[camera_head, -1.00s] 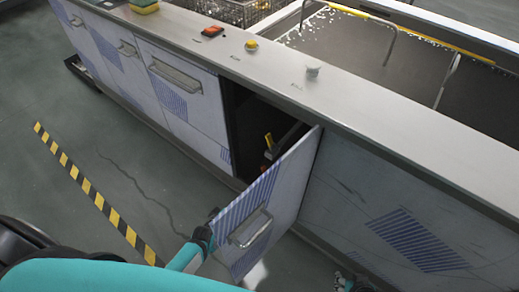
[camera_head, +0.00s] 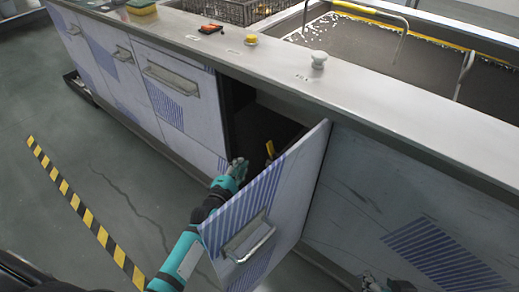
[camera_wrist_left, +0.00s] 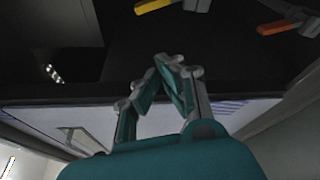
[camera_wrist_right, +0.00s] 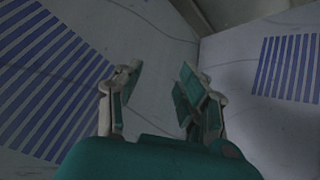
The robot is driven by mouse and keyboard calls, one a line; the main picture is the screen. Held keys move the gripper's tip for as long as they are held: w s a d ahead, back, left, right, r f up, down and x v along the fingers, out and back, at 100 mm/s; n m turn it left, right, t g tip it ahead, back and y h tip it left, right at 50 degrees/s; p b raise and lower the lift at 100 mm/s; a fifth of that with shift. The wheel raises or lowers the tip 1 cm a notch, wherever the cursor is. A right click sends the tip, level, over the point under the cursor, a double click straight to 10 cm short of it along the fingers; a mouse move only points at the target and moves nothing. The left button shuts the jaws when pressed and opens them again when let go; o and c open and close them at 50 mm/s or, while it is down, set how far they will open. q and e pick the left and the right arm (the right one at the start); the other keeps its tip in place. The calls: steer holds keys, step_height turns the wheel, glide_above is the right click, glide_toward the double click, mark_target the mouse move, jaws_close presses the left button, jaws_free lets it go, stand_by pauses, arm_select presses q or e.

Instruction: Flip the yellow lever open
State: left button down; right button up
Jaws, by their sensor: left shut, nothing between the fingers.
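The yellow lever (camera_head: 270,149) is inside the open cabinet, seen just past the top edge of the door. In the left wrist view a yellow handle (camera_wrist_left: 151,6) with a grey fitting shows at the top edge. My left gripper (camera_head: 240,164) is at the cabinet opening, left of the yellow lever and apart from it. In the left wrist view its fingertips (camera_wrist_left: 166,62) meet with nothing between them. My right gripper (camera_head: 386,285) is low near the front panel. In the right wrist view its fingers (camera_wrist_right: 158,82) stand apart and empty.
The cabinet door (camera_head: 285,190) stands ajar, with a metal handle (camera_head: 249,239) on its outer face. An orange-red handle (camera_wrist_left: 280,25) is also inside, seen in the left wrist view. The counter (camera_head: 400,115) overhangs above. Open floor (camera_head: 120,180) lies at left.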

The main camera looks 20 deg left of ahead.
mark_target(271, 151)
arm_select(q)
steer(key=shift+w, duration=0.1)
arm_select(e)
steer(key=shift+w, duration=0.1)
arm_select(q)
steer(key=w+f+b, duration=0.1)
steer(key=w+b, duration=0.3)
steer(key=w, duration=0.6)
steer(key=d, duration=0.1)
steer(key=s+d, duration=0.1)
steer(key=d+r, duration=0.1)
steer(key=d, duration=0.1)
steer(key=shift+s+r+p, duration=0.1)
steer(key=shift+s+p, duration=0.2)
steer(key=shift+p, duration=0.1)
arm_select(e)
steer(key=w+a+r+t+y, duration=0.2)
steer(key=w+a+r+t, duration=0.2)
steer(key=w+r+t, duration=0.4)
step_height(271, 151, up, 3)
steer(key=shift+w+f, duration=0.1)
steer(key=shift+w, duration=0.2)
